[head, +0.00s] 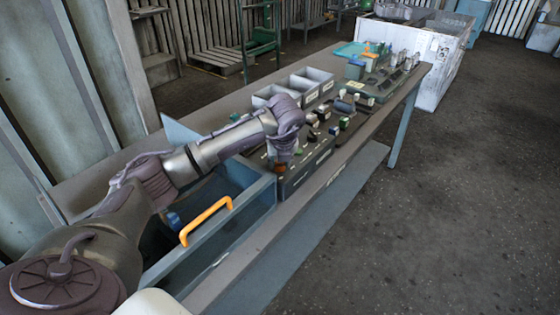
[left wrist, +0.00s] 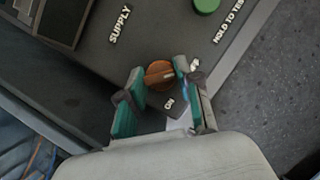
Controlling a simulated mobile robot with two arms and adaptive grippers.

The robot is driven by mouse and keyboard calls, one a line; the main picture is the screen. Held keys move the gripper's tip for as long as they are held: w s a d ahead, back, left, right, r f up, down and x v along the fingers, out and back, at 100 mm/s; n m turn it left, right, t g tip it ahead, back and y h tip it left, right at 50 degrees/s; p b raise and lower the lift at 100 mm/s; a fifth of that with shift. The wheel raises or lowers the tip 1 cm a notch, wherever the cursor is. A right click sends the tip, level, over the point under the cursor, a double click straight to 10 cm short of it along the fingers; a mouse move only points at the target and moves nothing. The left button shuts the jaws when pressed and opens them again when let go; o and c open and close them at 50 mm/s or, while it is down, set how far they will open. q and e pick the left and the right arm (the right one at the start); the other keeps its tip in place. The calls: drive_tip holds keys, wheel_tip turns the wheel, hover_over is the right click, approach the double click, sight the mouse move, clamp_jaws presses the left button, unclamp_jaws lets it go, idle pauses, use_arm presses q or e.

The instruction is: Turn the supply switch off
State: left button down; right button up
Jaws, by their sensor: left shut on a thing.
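The supply switch is a round orange-brown knob (left wrist: 159,75) on a dark panel, beside the raised word SUPPLY. A pale mark on the knob points right in the left wrist view. The word ON stands below it, and another short label at its right is partly covered by a finger. My left gripper (left wrist: 156,80) is shut on the knob, with a teal-padded finger on each side. In the head view my left gripper (head: 281,158) reaches down to the near end of the panel (head: 308,168), and the knob is mostly hidden. My right gripper is not in view.
A green button (left wrist: 206,5) marked HOLD TO TEST is close to the knob. An open drawer with an orange handle (head: 206,221) lies under my left arm. Grey bins (head: 312,77) and several small parts stand farther along the bench. The floor at right is clear.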

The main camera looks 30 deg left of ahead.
use_arm(q)
drive_tip(key=c, duration=0.8)
unclamp_jaws()
drive_tip(key=v, duration=1.2)
drive_tip(key=shift+f, duration=0.1)
